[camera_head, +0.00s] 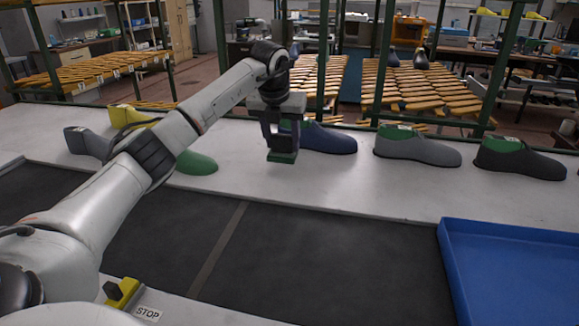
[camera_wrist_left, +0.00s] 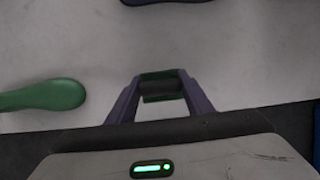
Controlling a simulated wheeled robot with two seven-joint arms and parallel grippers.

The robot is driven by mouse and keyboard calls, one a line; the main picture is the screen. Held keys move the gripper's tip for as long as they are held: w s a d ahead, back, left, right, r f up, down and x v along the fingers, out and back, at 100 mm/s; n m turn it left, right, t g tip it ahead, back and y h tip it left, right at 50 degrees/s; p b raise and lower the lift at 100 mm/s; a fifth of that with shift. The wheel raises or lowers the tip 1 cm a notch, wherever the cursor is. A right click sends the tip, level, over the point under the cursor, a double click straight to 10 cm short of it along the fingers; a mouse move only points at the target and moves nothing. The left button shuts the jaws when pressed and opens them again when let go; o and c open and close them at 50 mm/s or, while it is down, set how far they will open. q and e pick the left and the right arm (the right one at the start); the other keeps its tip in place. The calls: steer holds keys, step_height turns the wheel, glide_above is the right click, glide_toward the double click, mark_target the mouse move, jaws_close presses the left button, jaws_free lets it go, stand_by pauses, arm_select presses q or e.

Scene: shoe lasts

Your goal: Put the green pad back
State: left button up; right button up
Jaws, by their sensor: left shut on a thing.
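My left gripper (camera_head: 282,143) points down over the white bench and is shut on the green pad (camera_head: 283,156), a small green block at its fingertips. The pad is in front of the dark blue shoe last (camera_head: 332,139); I cannot tell whether it touches the bench. In the left wrist view the pad (camera_wrist_left: 160,76) shows as a dark block with green edges between the fingertips (camera_wrist_left: 160,88). A grey last with a green top (camera_head: 417,149) and a black last with a green top (camera_head: 520,159) stand to the right. My right gripper is not in view.
A green last (camera_head: 196,163), a grey last (camera_head: 86,141) and a yellow last (camera_head: 125,115) stand left, partly behind my arm. The green last also shows in the wrist view (camera_wrist_left: 45,96). A blue tray (camera_head: 510,265) lies front right. A dark belt (camera_head: 330,250) runs in front.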

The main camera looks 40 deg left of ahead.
arm_select(q)
steer(key=shift+f, duration=3.5)
steer(key=o, duration=1)
steer(key=shift+f, duration=0.1)
steer(key=v, duration=1.2)
